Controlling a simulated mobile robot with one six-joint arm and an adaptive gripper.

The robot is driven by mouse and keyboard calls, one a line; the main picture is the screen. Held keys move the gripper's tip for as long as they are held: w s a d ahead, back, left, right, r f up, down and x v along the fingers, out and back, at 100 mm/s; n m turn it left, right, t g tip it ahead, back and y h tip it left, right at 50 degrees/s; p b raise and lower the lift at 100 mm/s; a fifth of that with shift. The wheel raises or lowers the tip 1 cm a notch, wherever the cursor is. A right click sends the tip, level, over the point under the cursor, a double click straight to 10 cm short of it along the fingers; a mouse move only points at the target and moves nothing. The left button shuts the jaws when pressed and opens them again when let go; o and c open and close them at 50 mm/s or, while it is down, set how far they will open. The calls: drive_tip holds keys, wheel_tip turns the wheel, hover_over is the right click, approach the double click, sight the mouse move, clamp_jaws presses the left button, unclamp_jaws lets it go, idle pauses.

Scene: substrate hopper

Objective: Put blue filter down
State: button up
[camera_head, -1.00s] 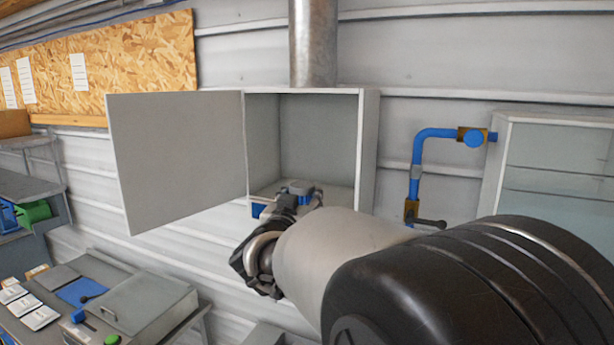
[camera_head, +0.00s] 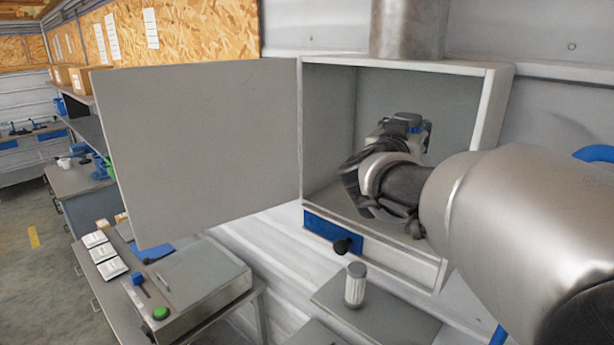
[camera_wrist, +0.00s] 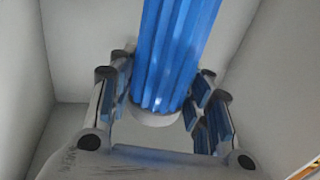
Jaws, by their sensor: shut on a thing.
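The blue filter (camera_wrist: 178,50) is a ribbed blue cylinder with a pale round end. In the wrist view it stands between the fingers of my gripper (camera_wrist: 160,88), which is shut on it. In the head view my gripper (camera_head: 402,128) is inside the open grey cabinet (camera_head: 487,110). Whether the filter touches the cabinet floor cannot be told.
The cabinet door (camera_head: 200,150) stands wide open to the left. A blue drawer front (camera_head: 327,232) with a black knob is below the opening. A white cylindrical filter (camera_head: 355,286) stands on a grey surface (camera_head: 395,325) below. A bench box (camera_head: 200,280) is at lower left.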

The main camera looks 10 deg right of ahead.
drive_tip(key=f, duration=0.3)
drive_tip(key=shift+s+a, duration=0.35)
drive_tip(key=shift+s, duration=0.05)
drive_tip(key=shift+w+d+f+b, duration=0.15)
drive_tip(key=shift+f+b, duration=0.4)
drive_tip(key=shift+f, duration=1.7)
drive_tip(key=shift+f, duration=0.15)
drive_tip(key=o, duration=1.1)
